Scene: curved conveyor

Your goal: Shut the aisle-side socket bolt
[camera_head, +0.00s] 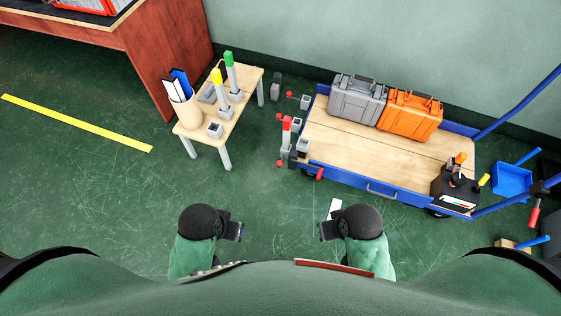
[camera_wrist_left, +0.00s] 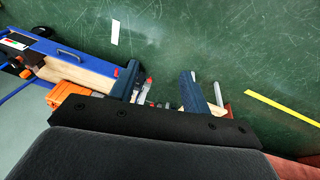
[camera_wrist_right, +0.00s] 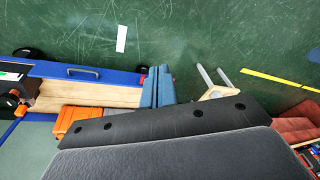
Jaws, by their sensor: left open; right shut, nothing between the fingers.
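A cart with a blue frame and a wooden deck (camera_head: 350,143) stands right of centre in the head view. Along its left end are grey sockets, a far one (camera_head: 304,101) and a near one (camera_head: 302,147), with small red-knobbed bolts. A red knob (camera_head: 279,163) sits by the near corner, and another (camera_head: 320,174) is by the near rail. A grey post with a red top (camera_head: 287,124) stands at this end. I cannot tell any bolt's state. My left gripper (camera_head: 240,231) is open and empty. My right gripper (camera_head: 323,231) is shut and empty. Both are apart from the cart, nearer me.
Green floor between grippers and cart is mostly clear.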

